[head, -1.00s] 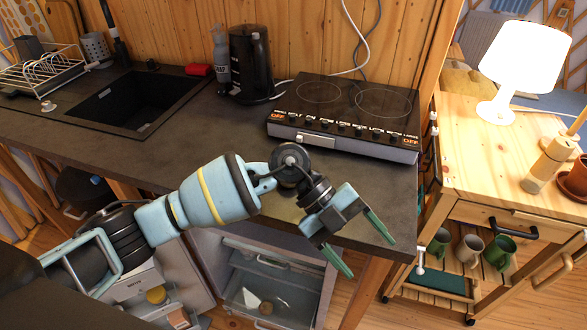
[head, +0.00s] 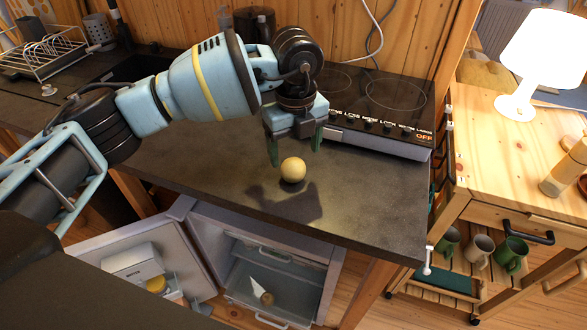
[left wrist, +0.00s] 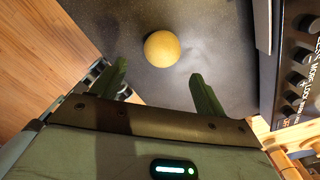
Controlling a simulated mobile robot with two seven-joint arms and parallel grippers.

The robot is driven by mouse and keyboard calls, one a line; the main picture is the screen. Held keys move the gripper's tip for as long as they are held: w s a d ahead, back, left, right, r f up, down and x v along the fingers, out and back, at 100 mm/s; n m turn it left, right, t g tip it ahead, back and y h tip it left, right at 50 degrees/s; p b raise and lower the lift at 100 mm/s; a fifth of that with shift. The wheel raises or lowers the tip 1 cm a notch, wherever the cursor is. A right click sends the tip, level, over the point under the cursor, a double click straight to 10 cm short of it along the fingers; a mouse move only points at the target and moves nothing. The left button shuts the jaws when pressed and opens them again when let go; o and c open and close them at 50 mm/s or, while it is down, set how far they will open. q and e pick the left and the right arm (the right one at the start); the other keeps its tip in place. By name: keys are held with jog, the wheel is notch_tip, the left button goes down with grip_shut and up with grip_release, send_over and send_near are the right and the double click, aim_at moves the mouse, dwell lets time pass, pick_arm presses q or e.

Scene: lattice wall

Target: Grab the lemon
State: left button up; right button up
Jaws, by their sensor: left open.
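The lemon (head: 293,170) is a round, pale yellow ball on the dark counter (head: 360,200), near its front edge and in front of the cooktop. It also shows in the left wrist view (left wrist: 161,48), just beyond the fingertips and centred a little left of the middle between them. My left gripper (head: 294,158) is open and empty, with its green fingers pointing down at the counter. The lemon appears close to the fingers, not clasped by them. My right gripper is not in view.
A black cooktop (head: 365,100) with a row of knobs stands right behind the gripper. Below the counter a fridge (head: 265,262) stands open. A wooden cart (head: 510,180) with a lit lamp (head: 530,60) is at the right. The counter right of the lemon is clear.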

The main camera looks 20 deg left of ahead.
aim_at(293, 161)
pick_arm(q)
jog(key=shift+w+a+f, duration=0.1)
jog(key=shift+w+f, duration=0.05)
jog(key=shift+f, duration=0.75)
jog(key=shift+w+a+f, duration=0.1)
jog(key=shift+a+f, duration=0.05)
jog(key=shift+f, duration=0.8)
jog(key=shift+w+a+f, duration=0.1)
jog(key=shift+w+f, duration=0.05)
jog(key=shift+f, duration=1.2)
jog(key=c, duration=1.1)
